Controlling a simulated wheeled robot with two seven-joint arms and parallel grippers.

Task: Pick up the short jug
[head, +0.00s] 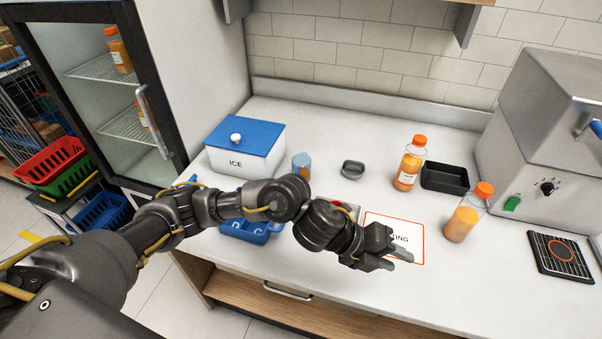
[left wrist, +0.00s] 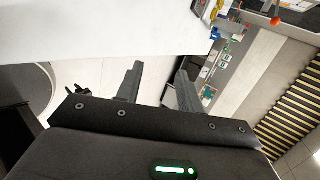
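Two clear orange-capped containers of orange juice stand upright on the counter: a labelled bottle (head: 408,168) towards the back and a partly filled jug (head: 462,218) nearer the front right. I cannot tell for sure which is the short jug. My left gripper (head: 400,259) hangs over the front of the counter, to the left of the nearer jug and apart from it. In the left wrist view my left gripper (left wrist: 158,78) has its fingers spread with nothing between them. That view shows no jug. My right gripper is not in view.
A white mat (head: 412,255) with a red border lies partly under my gripper. A black tray (head: 444,178), a small dark dish (head: 352,170), an ICE box (head: 245,160) and a blue tray (head: 240,229) are on the counter (head: 480,285). A grey machine (head: 545,150) stands right.

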